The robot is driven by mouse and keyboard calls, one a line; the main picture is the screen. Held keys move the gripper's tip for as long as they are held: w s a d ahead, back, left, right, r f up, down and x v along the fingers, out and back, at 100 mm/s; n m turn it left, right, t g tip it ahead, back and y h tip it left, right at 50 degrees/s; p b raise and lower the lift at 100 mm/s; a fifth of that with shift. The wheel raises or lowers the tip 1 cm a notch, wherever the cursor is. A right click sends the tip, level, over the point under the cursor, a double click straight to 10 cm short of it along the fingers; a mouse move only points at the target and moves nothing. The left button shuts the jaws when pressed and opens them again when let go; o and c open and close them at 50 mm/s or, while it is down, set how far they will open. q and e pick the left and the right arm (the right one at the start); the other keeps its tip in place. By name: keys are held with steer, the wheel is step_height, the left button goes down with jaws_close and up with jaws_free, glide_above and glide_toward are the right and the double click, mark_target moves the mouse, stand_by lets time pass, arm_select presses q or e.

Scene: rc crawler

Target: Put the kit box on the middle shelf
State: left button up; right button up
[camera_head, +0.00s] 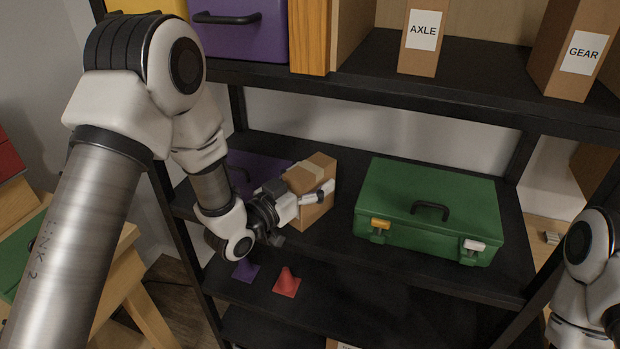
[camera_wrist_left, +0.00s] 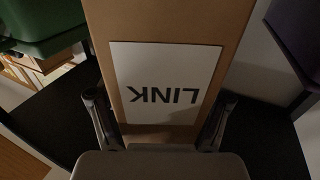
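The kit box is a brown cardboard box (camera_head: 318,208) with a tape strip on top, at the middle shelf (camera_head: 340,248) between the purple case and the green case. Its white LINK label (camera_wrist_left: 165,82) appears upside down in the left wrist view. My left gripper (camera_head: 312,196) has its fingers along two opposite sides of this box and looks shut on it; the far finger is hidden in the head view. The box looks upright, and its base seems at the shelf surface, though contact is unclear. My right gripper is out of view.
A purple case (camera_head: 258,165) lies left of the box and a green case (camera_head: 428,205) right of it. Boxes marked AXLE (camera_head: 422,32) and GEAR (camera_head: 575,50) stand on the shelf above. A purple cone (camera_head: 245,270) and a red cone (camera_head: 287,282) stand below.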

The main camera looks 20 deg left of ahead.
mark_target(291, 189)
arm_select(q)
steer(key=shift+f, duration=0.1)
steer(key=shift+r+p, duration=0.4)
steer(key=shift+p, duration=0.15)
steer(key=shift+a, duration=0.1)
steer(key=b+v, duration=0.3)
steer(key=v, duration=0.6)
steer(key=shift+s+a, duration=0.1)
steer(key=shift+s, duration=0.15)
steer(key=p, duration=0.2)
steer(key=s+r+p, duration=0.1)
steer(key=p, duration=0.1)
steer(key=shift+s+a, duration=0.2)
steer(key=shift+a, duration=0.15)
steer(key=shift+s+f, duration=0.15)
steer(key=shift+f, duration=0.1)
steer(key=shift+s+f, duration=0.1)
